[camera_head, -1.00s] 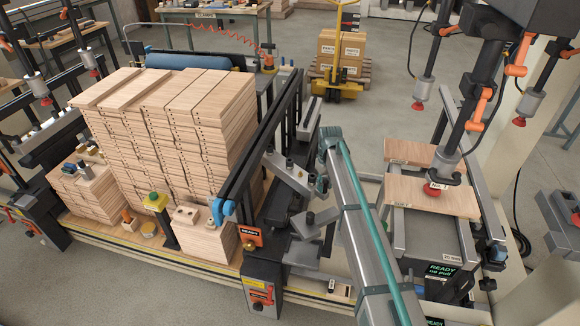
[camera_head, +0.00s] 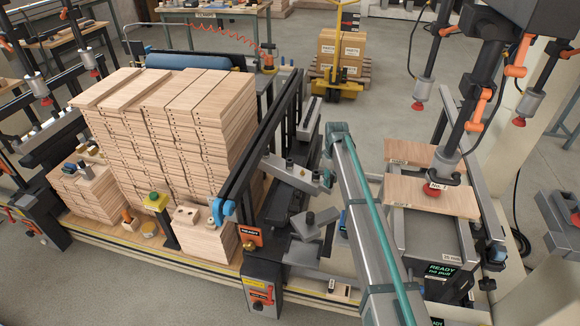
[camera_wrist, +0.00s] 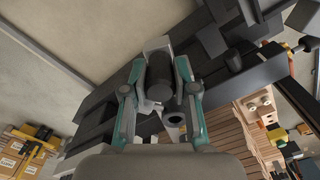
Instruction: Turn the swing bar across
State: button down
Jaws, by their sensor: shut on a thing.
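The swing bar appears to be the short grey metal bar (camera_head: 298,177) with small dark knobs, on the dark frame left of my arm in the head view. It lies at a slant, its right end close to my arm. In the wrist view my gripper (camera_wrist: 160,68) has its teal fingers on either side of a dark cylindrical handle (camera_wrist: 160,92) and is shut on it. The handle seems to belong to the bar, but the joint between them is hidden.
A tall stack of wooden boards (camera_head: 165,125) stands left of the dark frame (camera_head: 268,140). To the right, boards (camera_head: 430,192) lie under a suction cup (camera_head: 432,190).

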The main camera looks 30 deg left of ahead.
jog(key=shift+w+a+n, duration=0.15)
jog(key=shift+w+n, duration=1.05)
jog(key=shift+w, duration=0.7)
jog(key=shift+w+a+n, duration=0.2)
jog(key=shift+w+n, duration=0.2)
jog(key=shift+w, duration=0.35)
jog(key=shift+w+a+n, duration=0.15)
jog(key=shift+w+n, duration=0.25)
jog(key=shift+w, duration=0.35)
jog(key=c, duration=0.9)
grip_release()
jog(key=shift+s, duration=0.1)
notch_tip(320, 180, up, 6)
jog(key=p, duration=0.2)
